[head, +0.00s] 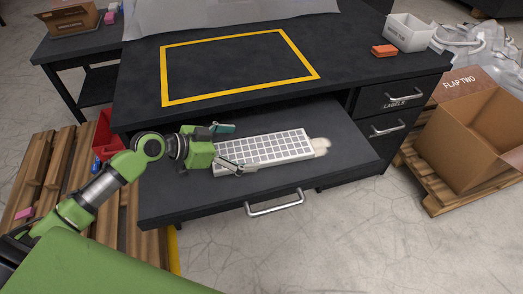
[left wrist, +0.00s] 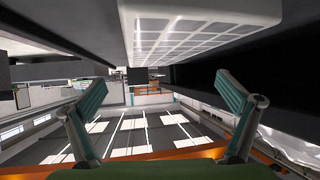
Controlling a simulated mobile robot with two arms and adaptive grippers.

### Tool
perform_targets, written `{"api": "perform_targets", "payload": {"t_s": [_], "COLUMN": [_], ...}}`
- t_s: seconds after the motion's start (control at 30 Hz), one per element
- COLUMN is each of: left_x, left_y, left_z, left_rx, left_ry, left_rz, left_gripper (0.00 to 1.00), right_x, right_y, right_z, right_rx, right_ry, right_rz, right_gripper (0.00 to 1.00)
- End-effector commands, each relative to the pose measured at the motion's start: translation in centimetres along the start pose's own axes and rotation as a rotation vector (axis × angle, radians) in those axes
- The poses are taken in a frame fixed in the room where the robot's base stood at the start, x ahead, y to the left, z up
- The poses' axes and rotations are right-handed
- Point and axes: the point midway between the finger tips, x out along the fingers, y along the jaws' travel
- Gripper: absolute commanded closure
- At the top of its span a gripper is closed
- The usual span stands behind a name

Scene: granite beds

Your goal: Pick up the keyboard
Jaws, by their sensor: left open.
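The keyboard (head: 270,148) is white with a grid of grey keys and lies in the pulled-out drawer (head: 350,160) of the dark desk. My left gripper (head: 236,148) is open at the keyboard's left end. One finger shows by its far edge, the other by its near edge. In the left wrist view the keyboard (left wrist: 195,30) fills the upper middle, above the two spread fingers of my left gripper (left wrist: 165,90). Nothing is held between them. I cannot tell whether the fingers touch the keyboard. My right gripper is not in view.
A pale rounded object (head: 320,146) sits at the keyboard's right end. The drawer's front has a metal handle (head: 275,203). The desktop above carries a yellow taped outline (head: 240,92), an orange block (head: 384,50) and a white bin (head: 408,33). An open cardboard box (head: 475,135) stands right.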

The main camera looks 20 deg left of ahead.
Motion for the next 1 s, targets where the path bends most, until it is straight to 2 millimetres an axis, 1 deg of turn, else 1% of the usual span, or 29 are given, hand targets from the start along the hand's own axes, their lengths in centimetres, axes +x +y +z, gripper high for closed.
{"api": "perform_targets", "payload": {"t_s": [0.17,0.37,0.5,0.6,0.77,0.8,0.87,0.9,1.0], "left_x": [1.2,4.0,5.6,6.0,6.0,6.0,6.0,6.0,6.0], "left_y": [0.0,-0.3,-0.4,-0.4,-0.4,-0.4,-0.4,-0.4,-0.3], "left_z": [0.1,0.9,0.9,0.9,0.9,0.9,0.9,0.9,0.9], "left_rx": [0.000,-0.002,-0.001,0.001,0.001,0.001,0.001,0.001,0.000], "left_ry": [0.000,0.002,0.000,0.000,-0.001,-0.001,-0.001,-0.001,-0.001], "left_rz": [0.001,0.002,0.001,0.000,0.000,0.000,0.000,0.000,0.001], "left_gripper": [0.00,0.00,0.00,0.00,0.00,0.03,0.18,0.29,0.53], "right_x": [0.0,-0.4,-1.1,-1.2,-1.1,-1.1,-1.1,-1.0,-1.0], "right_y": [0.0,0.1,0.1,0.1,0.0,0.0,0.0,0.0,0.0], "right_z": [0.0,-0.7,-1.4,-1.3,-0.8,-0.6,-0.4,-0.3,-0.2], "right_rx": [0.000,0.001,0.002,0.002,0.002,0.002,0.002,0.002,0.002], "right_ry": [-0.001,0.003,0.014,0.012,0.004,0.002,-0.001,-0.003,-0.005], "right_rz": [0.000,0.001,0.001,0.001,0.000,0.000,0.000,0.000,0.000], "right_gripper": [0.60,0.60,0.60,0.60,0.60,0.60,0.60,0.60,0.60]}}
